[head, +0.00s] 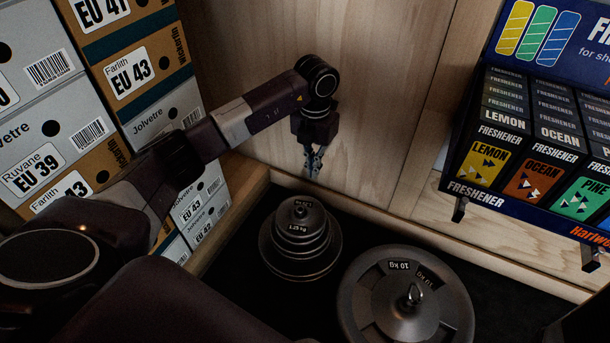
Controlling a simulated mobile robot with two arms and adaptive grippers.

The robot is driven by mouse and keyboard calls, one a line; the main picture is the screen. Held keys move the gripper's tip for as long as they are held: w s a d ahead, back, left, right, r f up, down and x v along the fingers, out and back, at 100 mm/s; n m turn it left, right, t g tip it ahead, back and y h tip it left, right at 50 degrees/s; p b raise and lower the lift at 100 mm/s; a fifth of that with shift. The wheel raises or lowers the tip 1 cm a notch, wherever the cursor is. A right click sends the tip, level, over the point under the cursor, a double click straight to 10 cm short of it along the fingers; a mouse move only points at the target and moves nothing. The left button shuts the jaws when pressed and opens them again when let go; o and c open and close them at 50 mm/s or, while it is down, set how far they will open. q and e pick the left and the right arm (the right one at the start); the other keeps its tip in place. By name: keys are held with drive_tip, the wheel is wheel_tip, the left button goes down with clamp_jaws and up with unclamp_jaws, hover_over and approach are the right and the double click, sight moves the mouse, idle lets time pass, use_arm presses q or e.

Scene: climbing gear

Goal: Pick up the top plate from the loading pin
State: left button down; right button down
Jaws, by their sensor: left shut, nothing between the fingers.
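A stack of dark metal plates (300,240) stands on the dark floor of a wooden bay, largest at the bottom and smallest on top. The top plate (302,212) is small and round, with a knob or pin end showing at its centre. A plate just below it is marked 1.25 kg. My left gripper (314,170) points down above and slightly behind the stack, near the wooden back wall. Its fingers are shut and empty, apart from the top plate. Most of the loading pin is hidden inside the plates. My right gripper is not in view.
A large 10 kg plate (405,300) with a metal eye at its centre lies right of the stack. Shoe boxes (140,75) are piled at the left. A freshener display (545,150) overhangs at the right. A wooden ledge (430,235) borders the dark floor.

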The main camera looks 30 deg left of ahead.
use_arm(q)
wheel_tip(320, 180, down, 10)
drive_tip(key=b, duration=0.6)
drive_tip(key=shift+r+b, duration=0.25)
drive_tip(key=shift+b, duration=0.1)
